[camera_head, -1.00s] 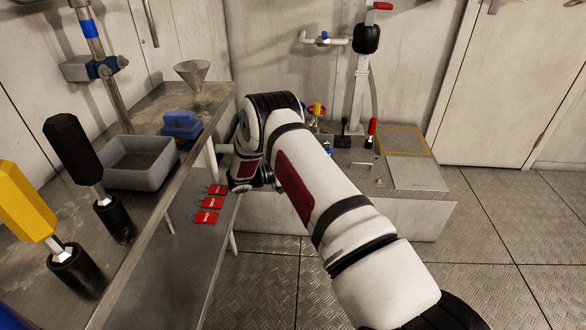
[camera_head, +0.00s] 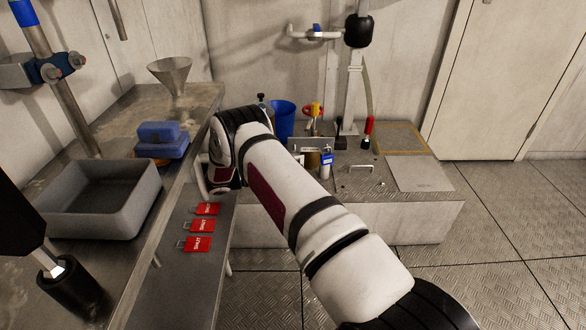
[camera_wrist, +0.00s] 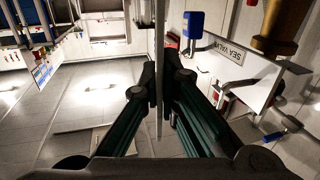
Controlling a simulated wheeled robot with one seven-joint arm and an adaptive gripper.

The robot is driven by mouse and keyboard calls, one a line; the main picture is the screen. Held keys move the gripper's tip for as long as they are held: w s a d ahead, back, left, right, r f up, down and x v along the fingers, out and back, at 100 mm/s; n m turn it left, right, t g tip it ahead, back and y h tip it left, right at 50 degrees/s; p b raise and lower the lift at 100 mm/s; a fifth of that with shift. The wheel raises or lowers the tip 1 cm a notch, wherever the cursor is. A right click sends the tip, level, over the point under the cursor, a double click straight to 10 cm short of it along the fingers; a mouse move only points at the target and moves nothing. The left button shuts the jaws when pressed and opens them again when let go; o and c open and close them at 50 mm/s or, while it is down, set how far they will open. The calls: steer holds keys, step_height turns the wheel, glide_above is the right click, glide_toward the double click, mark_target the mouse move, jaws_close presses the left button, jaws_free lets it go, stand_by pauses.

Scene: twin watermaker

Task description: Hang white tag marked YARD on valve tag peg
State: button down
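In the wrist view my gripper (camera_wrist: 160,78) has its two fingers close together on a thin pale plate (camera_wrist: 159,105) seen edge-on. It looks like the white tag, but its face and any YARD marking cannot be read. I cannot make out the valve tag peg for certain. In the head view my arm reaches toward the left bench, and its own links hide the gripper and what it holds.
Red SHUT tags (camera_head: 197,243) lie on the lower shelf (camera_head: 172,290). A grey bin (camera_head: 105,213), blue blocks (camera_head: 162,140) and a funnel (camera_head: 172,75) are on the bench. Beyond my arm, a low platform (camera_head: 405,210) carries valves and a blue cup (camera_head: 284,118). The floor at right is clear.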

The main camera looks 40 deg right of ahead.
steer(key=w+d+f+b, duration=0.1)
steer(key=w+d+b, duration=0.3)
steer(key=w, duration=0.3)
steer(key=shift+w+d+f, duration=0.15)
steer(key=shift+w+d, duration=0.05)
steer(key=shift+d, duration=0.3)
stand_by(0.6)
steer(key=shift+f, duration=0.2)
stand_by(0.4)
steer(key=c, duration=1.7)
jaws_free()
steer(key=shift+v, duration=4.05)
steer(key=shift+s, duration=0.1)
